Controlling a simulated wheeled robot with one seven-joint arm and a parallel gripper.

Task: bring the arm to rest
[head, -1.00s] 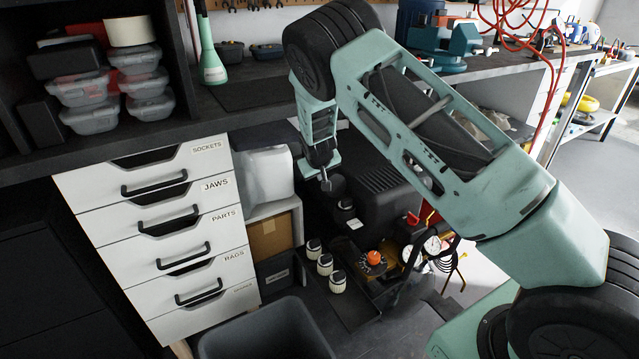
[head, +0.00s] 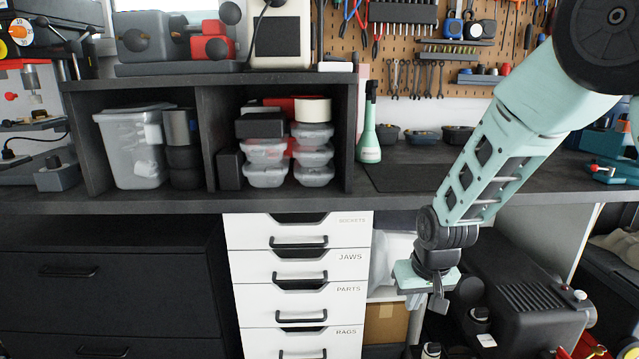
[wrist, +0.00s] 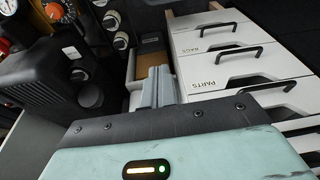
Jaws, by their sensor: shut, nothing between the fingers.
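My gripper (head: 439,300) hangs at the end of my arm in the head view, pointing down in front of the bench. It is to the right of the white drawer stack (head: 298,285) and left of a black compressor-like machine (head: 515,290). In the wrist view the grey fingers of my gripper (wrist: 153,88) are together with nothing between them. The wrist view also shows the drawer stack (wrist: 215,62) with its PARTS and RAGS labels, all drawers shut. Nothing is held.
The dark bench top (head: 400,178) runs above the drawers. A shelf unit (head: 205,140) with plastic boxes stands on it, beside a green bottle (head: 369,130). A cardboard box (head: 386,322) sits low behind my gripper. A pegboard of tools (head: 400,40) hangs behind.

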